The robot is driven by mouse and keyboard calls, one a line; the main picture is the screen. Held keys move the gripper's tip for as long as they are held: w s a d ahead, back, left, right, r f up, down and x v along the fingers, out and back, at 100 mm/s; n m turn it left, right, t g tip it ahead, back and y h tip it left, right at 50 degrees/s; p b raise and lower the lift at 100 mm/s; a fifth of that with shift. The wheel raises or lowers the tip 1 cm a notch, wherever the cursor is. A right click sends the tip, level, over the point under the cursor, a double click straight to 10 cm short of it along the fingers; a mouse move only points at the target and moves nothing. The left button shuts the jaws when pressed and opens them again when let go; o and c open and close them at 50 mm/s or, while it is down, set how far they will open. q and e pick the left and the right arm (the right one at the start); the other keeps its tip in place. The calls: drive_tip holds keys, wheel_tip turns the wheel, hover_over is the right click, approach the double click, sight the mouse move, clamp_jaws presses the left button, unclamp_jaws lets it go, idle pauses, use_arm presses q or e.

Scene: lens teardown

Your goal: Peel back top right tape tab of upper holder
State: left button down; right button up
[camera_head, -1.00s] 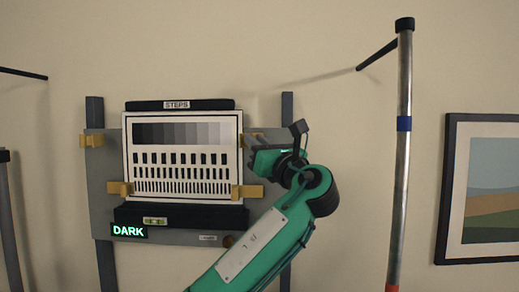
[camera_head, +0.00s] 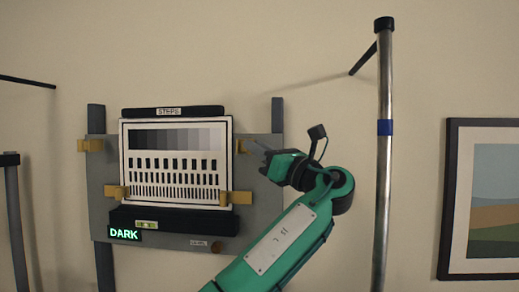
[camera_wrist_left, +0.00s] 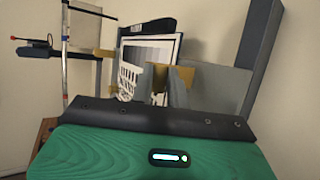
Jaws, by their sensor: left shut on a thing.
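The upper holder is a grey board (camera_head: 262,205) with a test chart (camera_head: 179,140) labelled STEPS, showing grey patches and rows of black bars. Tan tape tabs sit at the chart's corners: top left (camera_head: 91,146), bottom left (camera_head: 116,192), bottom right (camera_head: 238,198) and top right (camera_head: 243,146). My left gripper (camera_head: 254,148) reaches in at the top right tab and is shut on it. In the left wrist view, a tan tab (camera_wrist_left: 185,73) shows by the fingers beside the chart's edge. The exact contact is small and partly hidden. My right gripper is not in view.
A glowing DARK sign (camera_head: 124,233) and a small level (camera_head: 147,225) sit below the chart. A metal pole (camera_head: 384,170) with a blue band stands right of my arm. A framed picture (camera_head: 452,200) hangs farther right.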

use_arm(q)
drive_tip(key=shift+a, duration=0.1)
drive_tip(key=c, duration=1.3)
unclamp_jaws()
drive_tip(key=shift+a, duration=0.1)
drive_tip(key=shift+c, duration=0.2)
wheel_tip(320, 180, up, 20)
drive_tip(key=p, duration=1)
drive_tip(key=shift+w, duration=0.1)
drive_tip(key=shift+f, duration=0.1)
